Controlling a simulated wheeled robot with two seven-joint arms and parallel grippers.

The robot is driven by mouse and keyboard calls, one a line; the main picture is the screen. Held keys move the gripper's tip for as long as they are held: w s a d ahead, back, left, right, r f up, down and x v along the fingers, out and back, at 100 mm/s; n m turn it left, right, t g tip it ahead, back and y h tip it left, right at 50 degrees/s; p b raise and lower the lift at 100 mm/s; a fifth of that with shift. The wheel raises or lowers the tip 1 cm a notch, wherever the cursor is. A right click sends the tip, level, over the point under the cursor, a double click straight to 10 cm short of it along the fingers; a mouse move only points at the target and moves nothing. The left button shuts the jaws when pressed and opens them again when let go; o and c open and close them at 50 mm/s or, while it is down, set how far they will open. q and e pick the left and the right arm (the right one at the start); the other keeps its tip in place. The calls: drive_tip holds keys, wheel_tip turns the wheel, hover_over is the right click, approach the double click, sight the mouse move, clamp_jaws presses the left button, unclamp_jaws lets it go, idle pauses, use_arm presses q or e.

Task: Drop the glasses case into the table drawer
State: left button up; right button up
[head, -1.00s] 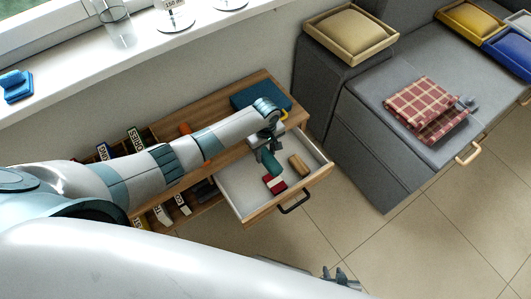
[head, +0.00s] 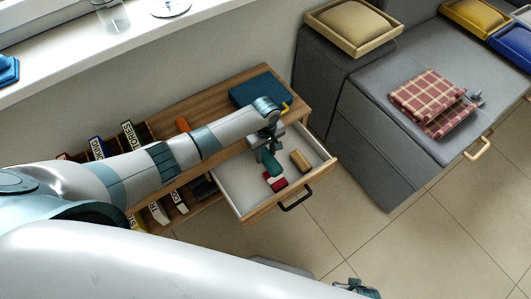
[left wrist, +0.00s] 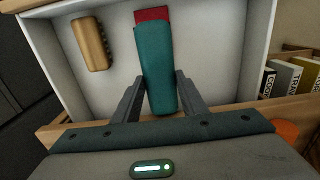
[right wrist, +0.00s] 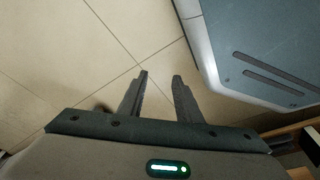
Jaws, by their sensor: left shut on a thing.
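The glasses case is a teal, elongated pouch (left wrist: 160,65) in the left wrist view. My left gripper (left wrist: 160,84) is shut on it, with one finger on each side. In the head view the left gripper (head: 266,146) holds the case (head: 270,162) over the inside of the pulled-out table drawer (head: 238,177). How high the case hangs above the drawer floor is hard to tell. My right gripper (right wrist: 160,78) is open and empty over the tiled floor; it also shows at the bottom of the head view (head: 355,288).
The drawer's front has a dark handle (head: 296,200). Books (head: 98,148) stand in the shelf left.

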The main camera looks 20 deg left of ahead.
use_arm(q)
drive_tip(key=o, duration=1.2)
drive_tip(key=shift+c, duration=0.2)
drive_tip(key=shift+r, duration=0.5)
wheel_tip(320, 180, up, 4)
drive_tip(key=shift+f+p, duration=0.25)
drive_tip(key=shift+p, duration=0.2)
wheel_tip(320, 180, up, 7)
wheel_tip(320, 180, up, 6)
drive_tip(key=f+p, duration=0.1)
hover_over(266, 154)
drive_tip(key=shift+s+r, duration=0.1)
drive_tip(key=shift+r, duration=0.35)
use_arm(e)
drive_tip(key=shift+w+a+f+t, duration=0.35)
drive_tip(key=shift+a+f+t, duration=0.1)
drive_tip(key=shift+a+t, duration=0.2)
